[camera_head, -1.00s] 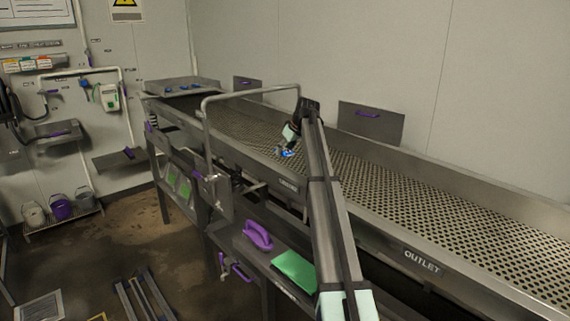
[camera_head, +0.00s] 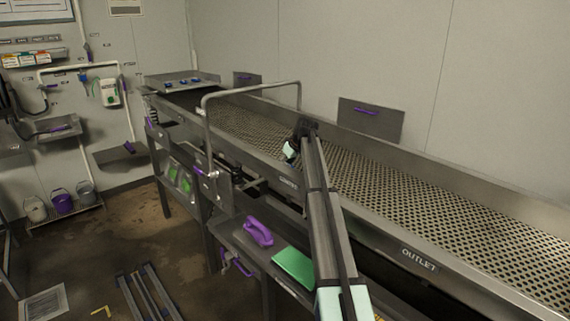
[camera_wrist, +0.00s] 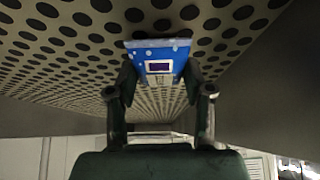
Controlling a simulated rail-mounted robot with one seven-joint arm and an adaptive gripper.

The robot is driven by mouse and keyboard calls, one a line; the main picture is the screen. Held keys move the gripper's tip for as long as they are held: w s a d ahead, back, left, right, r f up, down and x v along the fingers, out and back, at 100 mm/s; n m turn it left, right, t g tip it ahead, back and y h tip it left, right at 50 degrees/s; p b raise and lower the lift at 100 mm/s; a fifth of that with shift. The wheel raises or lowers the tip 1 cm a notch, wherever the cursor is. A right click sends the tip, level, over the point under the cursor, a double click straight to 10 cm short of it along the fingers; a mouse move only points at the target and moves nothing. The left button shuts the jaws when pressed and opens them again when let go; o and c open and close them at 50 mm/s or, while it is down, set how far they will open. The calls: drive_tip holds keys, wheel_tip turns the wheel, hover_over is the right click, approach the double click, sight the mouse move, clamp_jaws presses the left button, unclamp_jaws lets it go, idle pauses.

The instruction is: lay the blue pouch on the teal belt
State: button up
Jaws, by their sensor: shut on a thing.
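The blue pouch (camera_wrist: 160,52) has white spots and a small dark label. My gripper (camera_wrist: 159,78) is shut on it, with one finger at each side in the wrist view. The perforated conveyor belt (camera_head: 420,193) looks tan with dark holes, not teal. In the wrist view the belt (camera_wrist: 60,45) fills the area beyond the pouch, close to it. I cannot tell whether the pouch touches the belt. In the head view my gripper (camera_head: 290,152) is over the near side of the belt, and the pouch is hidden.
A metal rail frame (camera_head: 250,90) arches over the belt just left of my gripper. Raised metal side walls (camera_head: 510,200) border the belt. A purple handle (camera_head: 258,232) and green pad (camera_head: 295,265) lie on a shelf below. The belt to the right is clear.

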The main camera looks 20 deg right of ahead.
drive_tip(key=shift+f, duration=0.15)
drive_tip(key=o, duration=1.1)
drive_tip(key=shift+o, duration=0.2)
drive_tip(key=b+v, duration=0.6)
drive_tip(key=v, duration=0.9)
drive_tip(key=shift+r, duration=0.45)
drive_tip(key=shift+o, duration=0.5)
drive_tip(key=shift+v, duration=0.8)
